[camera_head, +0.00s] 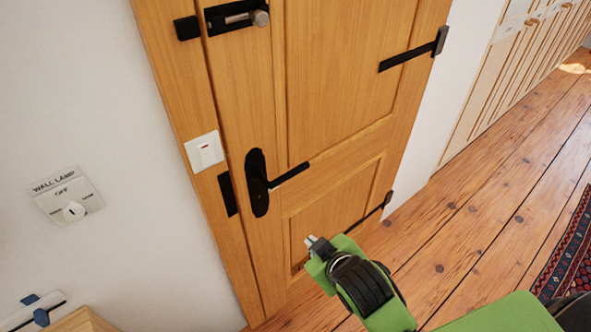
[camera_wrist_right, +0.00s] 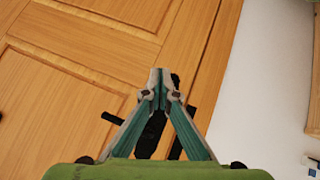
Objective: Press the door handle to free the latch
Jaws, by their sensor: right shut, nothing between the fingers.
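The wooden door (camera_head: 340,150) stands on the left of the head view and looks closed. Its black door handle (camera_head: 289,175) sticks out to the right, slightly upward in the picture, from a long black plate (camera_head: 257,183). My right gripper (camera_head: 311,241) is shut and empty, below and to the right of the handle in the head view. In the right wrist view the shut fingers (camera_wrist_right: 159,72) cover part of the black plate (camera_wrist_right: 152,135), and the handle's end (camera_wrist_right: 112,119) shows to their left. I see no contact. My left gripper is not in view.
A black bolt (camera_head: 237,15) with a metal knob sits high on the door. A white switch (camera_head: 204,150) is on the frame, and a wall lamp dial (camera_head: 73,210) is on the left wall. The plank floor (camera_head: 470,220) is clear up to a patterned rug (camera_head: 570,255).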

